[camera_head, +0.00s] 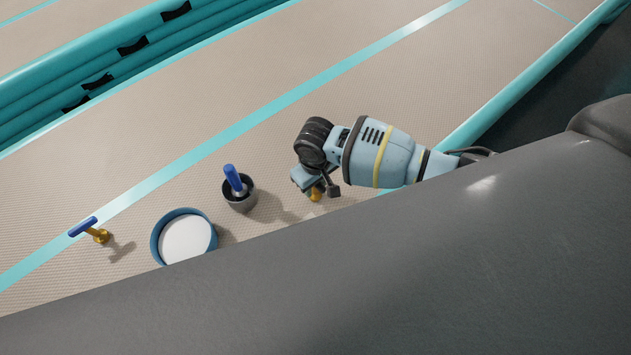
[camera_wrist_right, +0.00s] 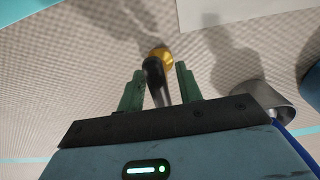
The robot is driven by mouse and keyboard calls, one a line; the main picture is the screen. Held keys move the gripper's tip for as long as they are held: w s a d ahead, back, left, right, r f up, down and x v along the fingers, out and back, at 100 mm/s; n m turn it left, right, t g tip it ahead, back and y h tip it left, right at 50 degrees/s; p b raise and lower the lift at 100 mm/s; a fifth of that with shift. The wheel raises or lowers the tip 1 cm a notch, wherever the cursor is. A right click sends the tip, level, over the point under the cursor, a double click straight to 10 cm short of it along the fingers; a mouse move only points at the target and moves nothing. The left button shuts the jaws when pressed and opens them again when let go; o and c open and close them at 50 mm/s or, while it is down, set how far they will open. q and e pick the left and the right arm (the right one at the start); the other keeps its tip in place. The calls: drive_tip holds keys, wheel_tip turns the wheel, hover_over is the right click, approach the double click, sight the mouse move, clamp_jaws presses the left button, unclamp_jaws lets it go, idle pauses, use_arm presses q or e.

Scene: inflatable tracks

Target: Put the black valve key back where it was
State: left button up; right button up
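The black valve key (camera_wrist_right: 154,78) lies between the two green fingers of my right gripper (camera_wrist_right: 160,78) in the right wrist view. A gap shows beside it, so the fingers look open around it. A brass fitting (camera_wrist_right: 160,55) is at the key's far end; whether the key is seated in it I cannot tell. In the head view my right gripper (camera_head: 306,180) is low over the floor, with the brass fitting (camera_head: 315,194) and a black end of the key (camera_head: 333,191) showing below it. My left gripper is not in view.
A grey cup (camera_head: 240,202) holding a blue-handled tool (camera_head: 234,179) stands left of my right gripper. A blue-rimmed round container (camera_head: 155,241) with a white inside is further left. A blue-handled key (camera_head: 83,227) on a brass fitting (camera_head: 101,236) is at far left.

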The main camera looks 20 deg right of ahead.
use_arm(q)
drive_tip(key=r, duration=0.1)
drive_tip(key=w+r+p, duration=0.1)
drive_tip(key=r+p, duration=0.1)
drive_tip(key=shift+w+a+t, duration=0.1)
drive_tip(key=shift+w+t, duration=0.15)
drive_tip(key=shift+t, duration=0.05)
use_arm(e)
wheel_tip(320, 180, up, 12)
drive_tip(key=shift+r, duration=0.2)
